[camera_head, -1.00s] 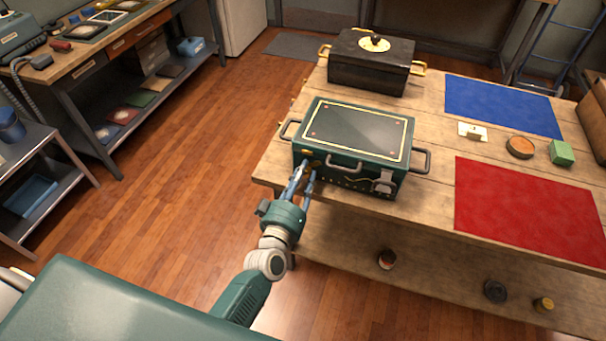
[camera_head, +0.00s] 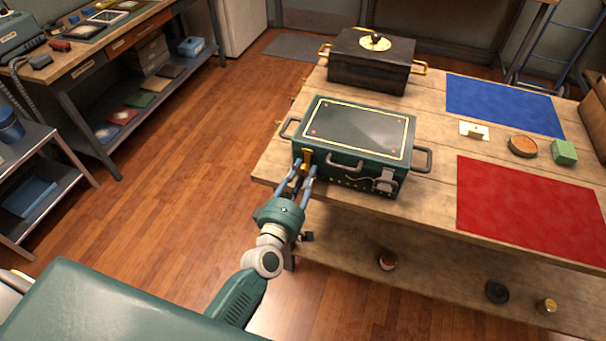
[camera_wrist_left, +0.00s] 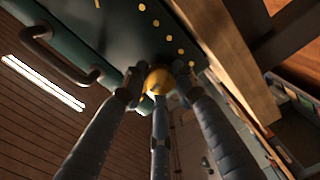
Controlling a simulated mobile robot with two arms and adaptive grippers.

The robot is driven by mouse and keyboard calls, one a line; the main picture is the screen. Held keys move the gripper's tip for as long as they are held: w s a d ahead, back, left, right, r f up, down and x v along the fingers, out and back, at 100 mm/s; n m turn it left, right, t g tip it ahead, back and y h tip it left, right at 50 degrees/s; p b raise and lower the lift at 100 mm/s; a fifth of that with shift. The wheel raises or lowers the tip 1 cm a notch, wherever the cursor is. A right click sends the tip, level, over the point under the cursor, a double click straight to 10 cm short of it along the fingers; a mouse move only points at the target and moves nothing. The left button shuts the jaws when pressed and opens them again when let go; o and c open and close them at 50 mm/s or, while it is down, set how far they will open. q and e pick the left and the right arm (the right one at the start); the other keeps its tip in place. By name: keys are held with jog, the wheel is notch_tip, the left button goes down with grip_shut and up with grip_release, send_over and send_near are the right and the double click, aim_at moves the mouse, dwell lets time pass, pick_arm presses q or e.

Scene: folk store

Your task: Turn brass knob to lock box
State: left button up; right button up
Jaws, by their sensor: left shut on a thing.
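The green box (camera_head: 350,128) with a dark lid and yellow trim stands shut on the wooden table. The brass knob (camera_head: 306,158) is on the left part of its front face. My left gripper (camera_head: 301,171) reaches up to the front of the box and is shut on the knob. In the left wrist view the rounded brass knob (camera_wrist_left: 158,80) sits between the fingertips of the left gripper (camera_wrist_left: 157,88), which hide part of it. A silver latch (camera_head: 384,181) is on the right part of the front. My right gripper is not in view.
A black box (camera_head: 370,72) with brass handles stands behind the green box. A red mat (camera_head: 530,208), a blue mat (camera_head: 505,102), a round tin (camera_head: 522,146) and a green block (camera_head: 564,152) lie to the right. The floor at left is clear.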

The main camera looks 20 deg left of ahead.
pick_arm(q)
jog(key=shift+n, duration=0.4)
jog(key=o, duration=1.2)
jog(key=shift+c, duration=0.2)
jog(key=s, duration=1.2)
jog(key=shift+a+r, duration=0.15)
jog(key=shift+a, duration=0.1)
